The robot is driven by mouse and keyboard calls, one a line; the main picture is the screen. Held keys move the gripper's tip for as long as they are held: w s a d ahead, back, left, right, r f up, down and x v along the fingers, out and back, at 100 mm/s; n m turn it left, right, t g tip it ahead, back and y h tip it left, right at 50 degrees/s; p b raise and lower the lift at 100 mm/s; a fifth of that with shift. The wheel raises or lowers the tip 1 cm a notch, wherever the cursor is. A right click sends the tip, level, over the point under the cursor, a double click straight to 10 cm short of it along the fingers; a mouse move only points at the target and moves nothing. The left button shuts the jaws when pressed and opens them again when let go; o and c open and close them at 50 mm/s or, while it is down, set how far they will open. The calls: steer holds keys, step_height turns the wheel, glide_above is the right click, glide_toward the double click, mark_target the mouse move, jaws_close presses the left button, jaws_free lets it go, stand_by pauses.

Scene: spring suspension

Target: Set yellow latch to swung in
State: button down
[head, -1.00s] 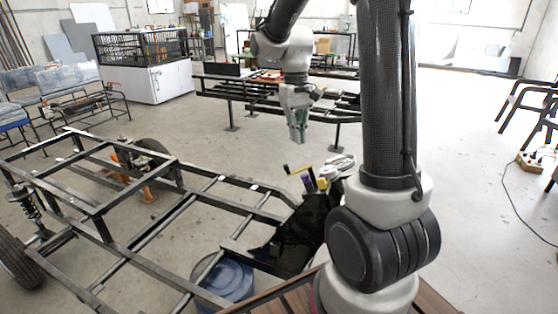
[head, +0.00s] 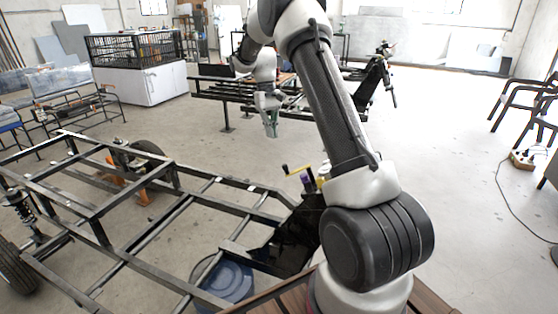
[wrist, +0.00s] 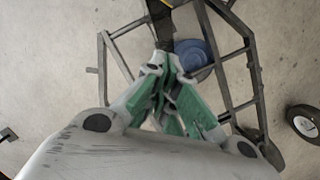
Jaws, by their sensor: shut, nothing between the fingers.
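The yellow latch (head: 300,171) shows in the head view as a thin yellow bar with a dark red end at its left. It sits above the dark panel at the near right corner of the black frame. A small yellow patch near it (wrist: 171,3) shows at the top edge of the wrist view; I cannot tell which part it is. My gripper (head: 271,132) hangs fingers down, higher up in the picture and left of the latch, apart from it. Its green-padded fingers (wrist: 167,64) are together and empty in the wrist view.
The black tube frame (head: 140,222) fills the left foreground, with a blue drum (head: 226,281) by it. A dark workbench frame (head: 227,92) stands behind my gripper. A white cabinet (head: 144,82) stands at the back left. The floor right of my arm is largely clear.

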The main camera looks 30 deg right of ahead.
steer(key=s+f, duration=0.6)
steer(key=f, duration=0.2)
steer(key=shift+s+a+f, duration=0.2)
